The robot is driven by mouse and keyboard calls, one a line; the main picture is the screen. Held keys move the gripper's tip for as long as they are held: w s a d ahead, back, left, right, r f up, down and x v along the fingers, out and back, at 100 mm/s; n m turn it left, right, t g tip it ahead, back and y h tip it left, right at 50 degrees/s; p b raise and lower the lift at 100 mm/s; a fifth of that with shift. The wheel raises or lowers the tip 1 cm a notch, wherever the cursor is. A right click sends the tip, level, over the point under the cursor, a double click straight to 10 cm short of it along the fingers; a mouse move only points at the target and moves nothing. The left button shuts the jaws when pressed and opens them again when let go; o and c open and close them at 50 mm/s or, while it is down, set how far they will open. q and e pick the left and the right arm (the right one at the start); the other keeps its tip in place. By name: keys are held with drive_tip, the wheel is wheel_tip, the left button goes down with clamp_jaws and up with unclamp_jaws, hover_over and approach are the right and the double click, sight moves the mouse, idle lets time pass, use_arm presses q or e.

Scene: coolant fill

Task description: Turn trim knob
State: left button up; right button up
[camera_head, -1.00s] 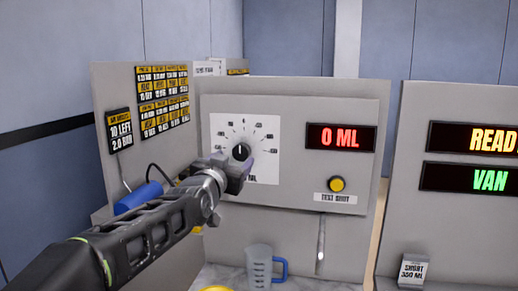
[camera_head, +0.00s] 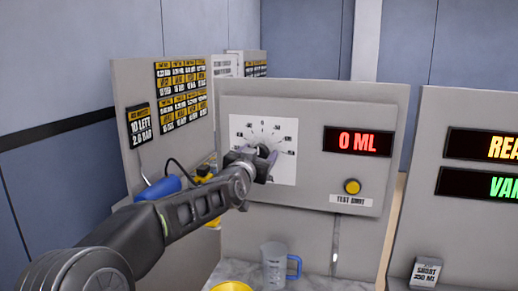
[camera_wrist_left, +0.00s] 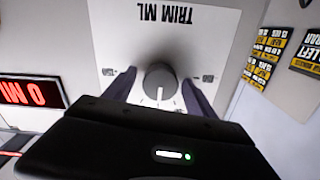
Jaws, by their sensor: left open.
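The trim knob (camera_wrist_left: 160,82) is a grey round knob on a white dial plate marked TRIM ML in the left wrist view. In the head view my left gripper hides the knob, and part of the dial plate (camera_head: 276,129) shows around it. My left gripper (camera_head: 264,160) is at the dial. In the left wrist view its two fingers (camera_wrist_left: 158,90) stand open on either side of the knob, with a gap visible on each side. My right gripper is not in view.
The panel has a red 0 ML display (camera_head: 358,142) and a yellow TEST SHOT button (camera_head: 352,187). A measuring jug (camera_head: 275,265) with a blue handle stands on the counter below. A blue cylinder (camera_head: 160,188) lies left of the arm. Another panel stands at right.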

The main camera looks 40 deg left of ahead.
use_arm(q)
drive_tip(key=shift+c, duration=0.6)
drive_tip(key=c, duration=1.3)
drive_tip(key=shift+o, duration=0.2)
drive_tip(key=shift+m, duration=0.3)
drive_tip(key=m, duration=0.3)
drive_tip(key=shift+w+p, duration=0.1)
drive_tip(key=shift+p, duration=0.3)
drive_tip(key=shift+m, duration=1.1)
drive_tip(key=shift+f, duration=0.1)
drive_tip(key=o, duration=1.4)
